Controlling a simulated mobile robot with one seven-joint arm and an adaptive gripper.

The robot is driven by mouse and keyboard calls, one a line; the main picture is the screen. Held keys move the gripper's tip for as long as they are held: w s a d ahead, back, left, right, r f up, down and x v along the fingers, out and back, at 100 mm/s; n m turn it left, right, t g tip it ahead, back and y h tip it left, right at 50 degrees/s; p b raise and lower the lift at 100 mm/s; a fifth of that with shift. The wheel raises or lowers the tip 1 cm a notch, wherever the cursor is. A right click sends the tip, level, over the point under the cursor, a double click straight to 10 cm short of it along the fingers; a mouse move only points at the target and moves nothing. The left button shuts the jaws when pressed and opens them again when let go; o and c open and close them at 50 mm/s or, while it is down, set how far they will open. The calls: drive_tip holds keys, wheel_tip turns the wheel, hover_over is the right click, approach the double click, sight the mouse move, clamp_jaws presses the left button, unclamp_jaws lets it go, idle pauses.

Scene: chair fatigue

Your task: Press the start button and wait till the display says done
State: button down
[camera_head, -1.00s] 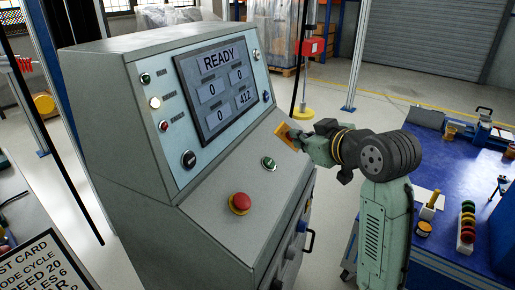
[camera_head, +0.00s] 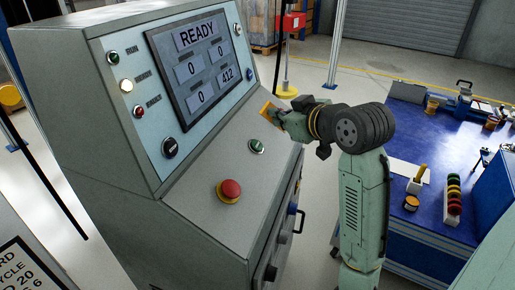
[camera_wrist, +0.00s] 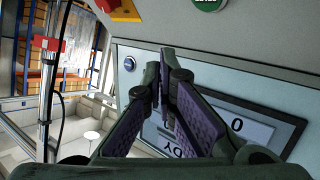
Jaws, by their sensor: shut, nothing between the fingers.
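The grey control console (camera_head: 225,198) has a screen (camera_head: 200,70) that reads READY, with values 0, 0, 0 and 412. A green button (camera_head: 256,146) sits on its sloped panel; a green button with a partly cut-off label also shows at the top edge of the wrist view (camera_wrist: 208,4). A red mushroom button (camera_head: 229,190) on a yellow base is nearer the front. My gripper (camera_wrist: 163,68) is shut and empty, its fingers over the screen in the wrist view. In the head view my gripper (camera_head: 286,117) is beyond the green button, apart from it; its fingertips are unclear.
An orange plate-like thing (camera_head: 268,109) shows by my gripper. Indicator lamps (camera_head: 126,85) and a black knob (camera_head: 170,147) are left of the screen. A blue workbench (camera_head: 425,190) with tools stands at right.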

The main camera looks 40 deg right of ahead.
sight(257, 145)
drive_tip(key=w+f+b, duration=0.1)
drive_tip(key=f, duration=0.1)
drive_tip(key=w+a+f+b, duration=0.2)
drive_tip(key=f, duration=0.1)
drive_tip(key=shift+f+b, duration=0.3)
drive_tip(key=shift+f, duration=0.1)
idle(1.2)
drive_tip(key=shift+w+a+f, duration=0.15)
drive_tip(key=shift+w+f, duration=0.05)
drive_tip(key=shift+f, duration=0.1)
drive_tip(key=shift+w+a+f+b, duration=0.1)
drive_tip(key=shift+w+f+b, duration=0.15)
drive_tip(key=shift+b, duration=0.2)
idle(0.5)
drive_tip(key=shift+s, duration=0.1)
drive_tip(key=shift+s+d+r+p, duration=0.25)
drive_tip(key=shift+s+r+p, duration=0.1)
drive_tip(key=shift+r+p, duration=0.25)
